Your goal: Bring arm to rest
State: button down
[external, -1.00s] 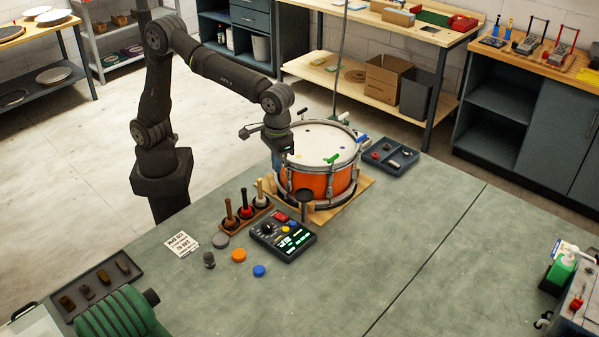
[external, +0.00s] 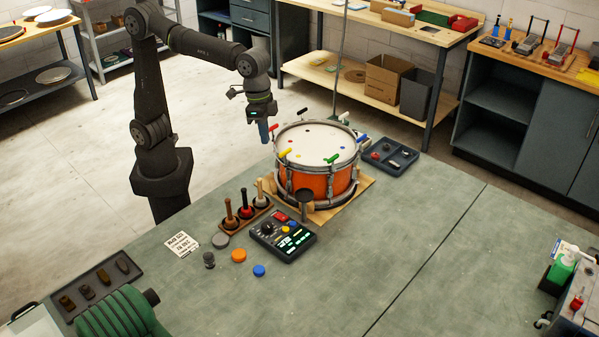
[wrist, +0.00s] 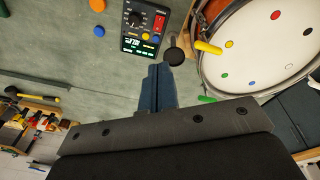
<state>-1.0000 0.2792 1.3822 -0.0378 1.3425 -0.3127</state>
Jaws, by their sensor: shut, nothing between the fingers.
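My arm is raised at the left of the drum in the external view. My gripper (external: 264,132) points down beside the drum's left rim, clear of it. In the wrist view its blue fingers (wrist: 157,87) are together with nothing between them. The orange drum (external: 316,185) stands on a wooden base, with coloured dots on its white head. Coloured tuning handles, such as a yellow one (external: 284,153) and a green one (external: 332,159), stick out around its rim. The drum also shows at the upper right of the wrist view (wrist: 250,48).
A control box (external: 283,236) with a lit display and a wooden rack (external: 244,214) of upright tools stand in front of the drum. A divided tray (external: 390,156) lies behind it at right. An orange disc (external: 238,255) and a blue disc (external: 259,270) lie nearby. The right bench is mostly clear.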

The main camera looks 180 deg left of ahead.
jog(key=shift+s+d+r+m+t+y, duration=0.2)
jog(key=shift+s+d+r+m, duration=0.2)
jog(key=shift+m, duration=0.65)
jog(key=shift+s+d+r+m+t+y, duration=0.2)
jog(key=shift+s+d+r+m, duration=0.25)
jog(key=shift+m, duration=0.55)
jog(key=shift+s+d+r+m+t+y, duration=0.1)
jog(key=shift+s+d+r+m+y, duration=0.3)
jog(key=shift+m, duration=0.65)
jog(key=shift+w+r, duration=0.15)
